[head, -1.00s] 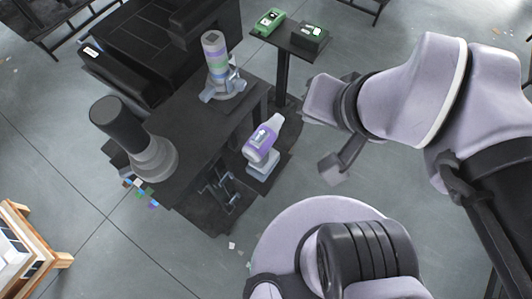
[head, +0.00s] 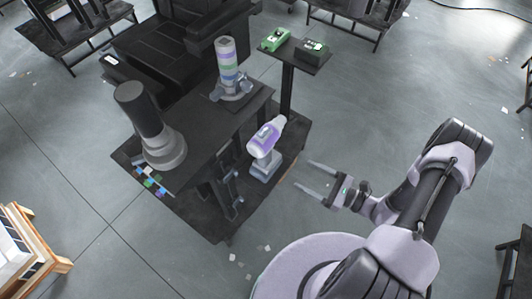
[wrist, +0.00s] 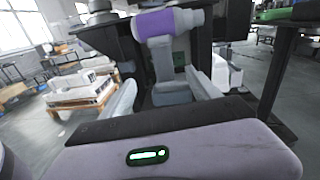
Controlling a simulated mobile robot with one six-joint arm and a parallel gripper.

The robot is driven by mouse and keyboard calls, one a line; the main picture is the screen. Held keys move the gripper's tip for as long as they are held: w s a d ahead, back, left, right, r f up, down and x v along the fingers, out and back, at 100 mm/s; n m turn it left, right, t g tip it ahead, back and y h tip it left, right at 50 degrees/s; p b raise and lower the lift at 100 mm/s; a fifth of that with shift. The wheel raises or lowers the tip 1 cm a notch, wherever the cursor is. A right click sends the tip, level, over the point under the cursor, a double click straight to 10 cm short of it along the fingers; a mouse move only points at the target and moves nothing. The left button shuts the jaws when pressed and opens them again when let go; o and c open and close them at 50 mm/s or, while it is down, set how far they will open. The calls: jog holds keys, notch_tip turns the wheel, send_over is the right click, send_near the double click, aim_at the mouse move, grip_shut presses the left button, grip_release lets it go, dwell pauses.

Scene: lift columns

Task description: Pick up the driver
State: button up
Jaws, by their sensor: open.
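The driver (head: 266,140) is purple and white with a grey handle and base. In the head view it stands upright beside the dark bench's right side, and its foot (head: 264,168) is low. It also shows in the wrist view (wrist: 168,24), its purple body across the top and its grey handle below. My gripper (head: 314,177) is open and empty, to the right of and slightly nearer than the driver, its two fingers pointing left toward it. In the wrist view the fingers (wrist: 163,97) flank the driver's lower handle, with a gap; it is not held.
A dark bench (head: 201,123) bears a black-topped column (head: 140,113) and a banded column (head: 227,62). A small dark stand (head: 297,56) holds green items behind. A wooden-framed box (head: 25,250) is at lower left. Floor right of the driver is open.

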aim_at(269, 159)
jog(key=shift+m+t+h, duration=0.4)
jog(key=shift+m+t, duration=0.3)
jog(key=shift+m, duration=0.1)
jog(key=f+b+x, duration=0.1)
jog(key=x, duration=0.2)
jog(key=b+x, duration=0.1)
jog(key=x, duration=0.3)
jog(key=f+b+x, duration=0.1)
jog(key=x, duration=0.3)
jog(key=shift+s+a+f, duration=0.2)
jog(key=shift+a+f, duration=0.1)
jog(key=shift+f, duration=0.05)
jog(key=b+x, duration=0.2)
jog(key=x, duration=0.3)
jog(key=shift+w+a+r, duration=0.15)
jog(key=shift+w+a, duration=0.1)
jog(key=shift+a, duration=0.1)
jog(key=shift+r, duration=0.1)
grip_shut()
